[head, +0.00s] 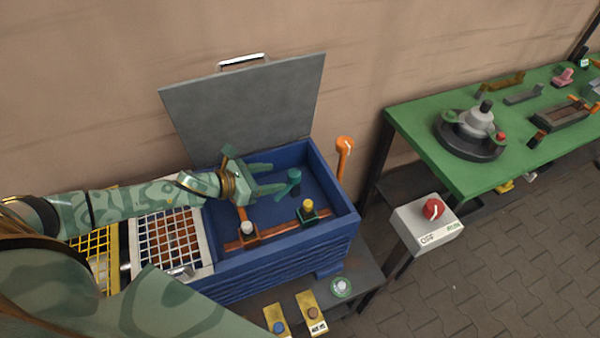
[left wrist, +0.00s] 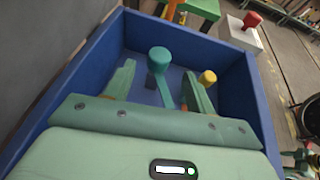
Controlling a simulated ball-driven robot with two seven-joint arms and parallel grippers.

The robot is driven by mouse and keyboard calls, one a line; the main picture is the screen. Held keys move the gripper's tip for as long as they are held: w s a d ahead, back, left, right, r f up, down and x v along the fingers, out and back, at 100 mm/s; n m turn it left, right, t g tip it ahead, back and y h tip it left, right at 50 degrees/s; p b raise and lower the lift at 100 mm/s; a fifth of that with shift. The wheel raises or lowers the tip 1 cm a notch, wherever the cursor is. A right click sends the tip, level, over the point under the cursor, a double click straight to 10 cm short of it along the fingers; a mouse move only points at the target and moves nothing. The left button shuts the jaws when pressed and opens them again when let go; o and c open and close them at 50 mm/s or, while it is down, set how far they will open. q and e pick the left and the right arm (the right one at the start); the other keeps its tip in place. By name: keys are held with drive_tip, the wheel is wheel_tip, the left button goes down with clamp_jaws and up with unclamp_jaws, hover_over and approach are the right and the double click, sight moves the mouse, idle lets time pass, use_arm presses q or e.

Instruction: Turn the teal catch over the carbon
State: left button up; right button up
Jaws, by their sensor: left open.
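The teal catch (head: 294,177) has a round knob on a stem and stands inside the open blue box. In the left wrist view the catch (left wrist: 159,57) shows its knob and slanting stem between my fingers. My left gripper (head: 275,177) is open, with its two fingers spread inside the box and pointing at the catch. In the left wrist view the gripper (left wrist: 160,80) shows a gap between the left finger and the stem; the stem's lower end lies close to the right finger. I cannot make out the carbon for certain. My right gripper is not recognizable.
The blue box (head: 340,225) has its grey lid (head: 250,108) raised behind. Inside are a yellow knob (head: 307,205), a white knob (head: 247,227) and orange bars. An orange lever (head: 345,146) stands at the right. A green bench (head: 420,140) and switch box (head: 410,225) lie further right.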

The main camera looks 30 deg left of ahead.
sight(300, 173)
use_arm(q)
drive_tip(key=b+x, duration=0.1)
drive_tip(key=x, duration=0.8)
drive_tip(key=shift+w+d+f, duration=0.2)
drive_tip(key=shift+w, duration=0.1)
drive_tip(key=shift+c, duration=0.3)
clamp_jaws()
